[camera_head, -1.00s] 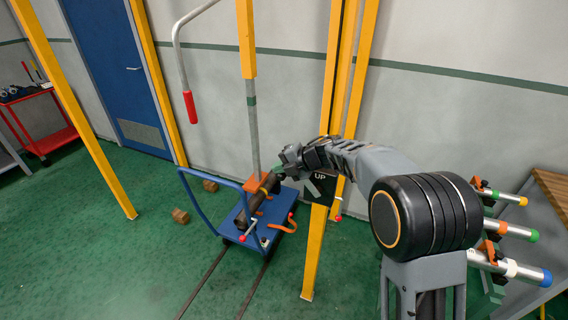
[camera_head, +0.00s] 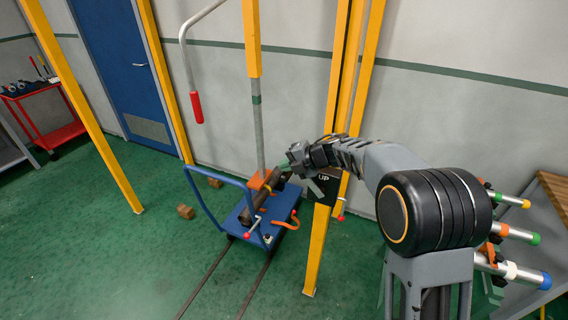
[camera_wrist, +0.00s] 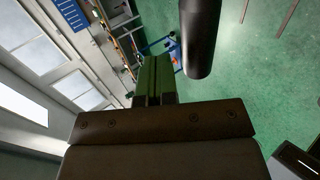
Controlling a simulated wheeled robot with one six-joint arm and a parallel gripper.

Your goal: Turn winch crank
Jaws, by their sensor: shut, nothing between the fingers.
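A grey bent rod with a red grip (camera_head: 196,107) hangs at the upper left in the head view. A small red knob (camera_head: 341,218) shows below the black "UP" sign (camera_head: 324,188) on the yellow post. I cannot tell for sure which of these belongs to the winch crank. My gripper (camera_head: 291,172) is in front of the wall, just left of the sign, apart from the red grip. In the wrist view its green fingers (camera_wrist: 154,76) are shut with nothing between them. A dark round bar (camera_wrist: 200,40) passes close beside them on the right.
A blue cart (camera_head: 262,232) carrying a dark pipe (camera_head: 257,205) stands on floor rails below my gripper. Yellow posts (camera_head: 316,250) stand near my arm. Colour-tipped pipes (camera_head: 520,274) are at the right. A red trolley (camera_head: 68,133) is far left. The left floor is mostly open.

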